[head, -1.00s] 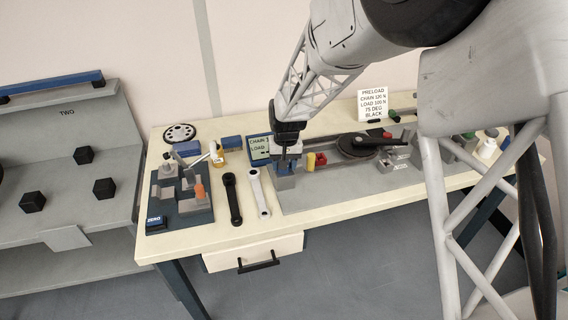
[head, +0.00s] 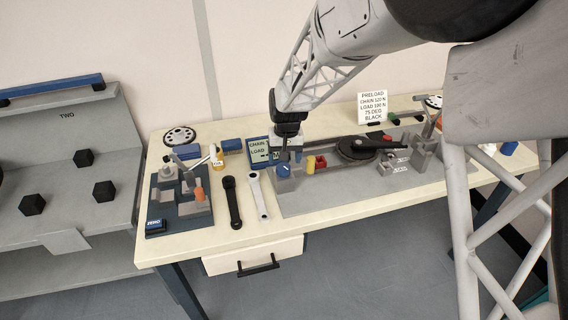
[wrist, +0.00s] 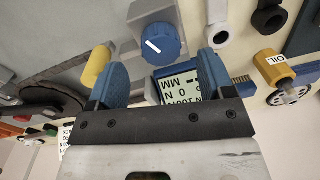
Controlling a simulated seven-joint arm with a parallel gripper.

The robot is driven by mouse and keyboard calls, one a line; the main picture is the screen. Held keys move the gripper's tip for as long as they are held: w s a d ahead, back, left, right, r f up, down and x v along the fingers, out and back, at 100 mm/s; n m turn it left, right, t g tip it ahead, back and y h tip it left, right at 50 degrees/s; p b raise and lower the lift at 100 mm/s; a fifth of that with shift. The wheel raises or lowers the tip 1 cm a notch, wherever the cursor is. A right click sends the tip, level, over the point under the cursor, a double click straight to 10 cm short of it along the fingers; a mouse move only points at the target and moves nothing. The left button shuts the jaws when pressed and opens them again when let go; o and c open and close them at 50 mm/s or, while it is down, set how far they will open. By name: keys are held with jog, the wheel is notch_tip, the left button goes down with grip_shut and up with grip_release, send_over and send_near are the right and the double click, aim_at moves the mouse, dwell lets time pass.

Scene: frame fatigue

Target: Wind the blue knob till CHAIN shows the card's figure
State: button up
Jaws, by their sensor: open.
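The blue knob (wrist: 158,43) with a white mark sits on a grey block, ahead of my gripper (wrist: 163,74) in the wrist view. My two blue fingers are open and apart, with nothing between their tips. In the head view my gripper (head: 287,150) hangs just above and behind the blue knob (head: 284,170). The display (head: 258,150) shows CHAIN and LOAD lines, its figures partly hidden by my gripper. In the wrist view the display (wrist: 180,84) is upside down and partly covered; CHAIN's figure cannot be read.
A round dark chainring (head: 357,148) lies beyond. A black wrench (head: 232,201) and a silver wrench (head: 258,195) lie left. An oil bottle (head: 217,156) stands behind them.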

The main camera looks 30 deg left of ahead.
aim_at(287, 167)
jog(key=shift+d+r, duration=0.1)
jog(key=shift+r, duration=1.8)
jog(key=shift+w, duration=0.1)
jog(key=shift+d+r, duration=0.2)
jog(key=shift+d, duration=0.1)
jog(key=s+d+r+m+t, duration=0.15)
jog(key=d+r, duration=0.35)
jog(key=d, duration=0.5)
jog(key=s+d+r+m, duration=0.15)
jog(key=d+r, duration=0.25)
jog(key=d, duration=0.7)
jog(key=s+d+r, duration=0.2)
jog(key=d+r, duration=0.3)
jog(key=d, duration=0.5)
jog(key=s+d+r+m+t, duration=0.1)
jog(key=s+d+m, duration=0.3)
jog(key=s+d, duration=1.7)
jog(key=shift+s+d+h, duration=0.3)
jog(key=shift+d, duration=0.5)
